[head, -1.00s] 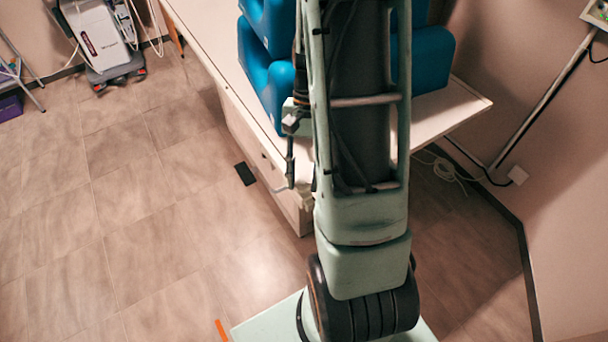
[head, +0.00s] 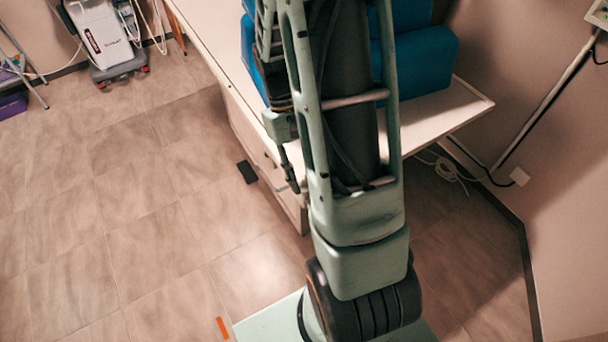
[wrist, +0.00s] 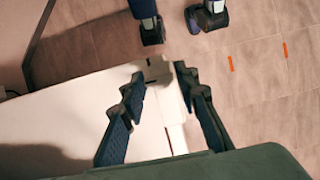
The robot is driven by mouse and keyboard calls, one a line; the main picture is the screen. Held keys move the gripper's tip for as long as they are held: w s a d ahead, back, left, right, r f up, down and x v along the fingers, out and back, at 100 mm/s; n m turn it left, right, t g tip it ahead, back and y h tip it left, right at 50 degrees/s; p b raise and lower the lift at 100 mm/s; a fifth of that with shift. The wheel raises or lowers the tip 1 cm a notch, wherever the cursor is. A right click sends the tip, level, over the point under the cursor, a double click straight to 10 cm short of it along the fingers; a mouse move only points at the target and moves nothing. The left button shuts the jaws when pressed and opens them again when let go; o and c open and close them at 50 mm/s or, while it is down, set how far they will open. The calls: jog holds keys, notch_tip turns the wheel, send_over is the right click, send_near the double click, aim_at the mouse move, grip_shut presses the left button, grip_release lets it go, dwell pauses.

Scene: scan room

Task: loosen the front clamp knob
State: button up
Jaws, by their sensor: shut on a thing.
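In the head view my gripper (head: 291,176) is a small dark shape by the front side of the table (head: 460,108), left of my arm. The clamp and knob cannot be made out there.
Blue cushions (head: 425,62) lie on the table behind my arm. A dark flat thing (head: 247,172) lies on the floor beside it. A white machine (head: 104,38) stands at the far left. Left floor is open.

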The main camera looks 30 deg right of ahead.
dwell(0.5)
jog(key=o, duration=1.1)
jog(key=shift+o, duration=0.2)
jog(key=v, duration=1.2)
jog(key=shift+a, duration=0.15)
